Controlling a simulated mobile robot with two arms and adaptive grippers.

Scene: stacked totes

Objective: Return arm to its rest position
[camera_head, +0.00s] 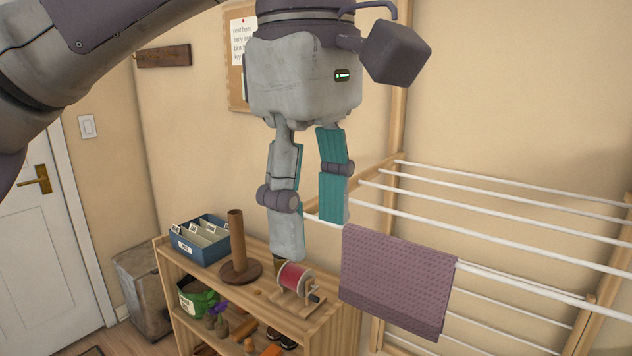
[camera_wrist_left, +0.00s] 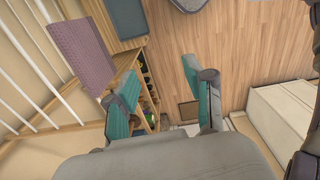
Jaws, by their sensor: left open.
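My left gripper (camera_head: 317,238) hangs from the arm that comes in from the upper left in the head view. Its two teal-padded fingers point down and stand apart, with nothing between them. It is in front of the drying rack and above the right end of the wooden shelf (camera_head: 338,318). In the left wrist view the same gripper (camera_wrist_left: 163,108) shows its fingers wide apart, with floor and shelf seen between them. My right gripper is in neither view.
A purple towel (camera_head: 398,280) hangs on the white-barred drying rack (camera_head: 490,268), close right of the gripper. The shelf top holds a blue file box (camera_head: 187,247), a wooden peg stand (camera_head: 238,248) and a red spool (camera_head: 293,277). A white door (camera_head: 40,255) stands at left.

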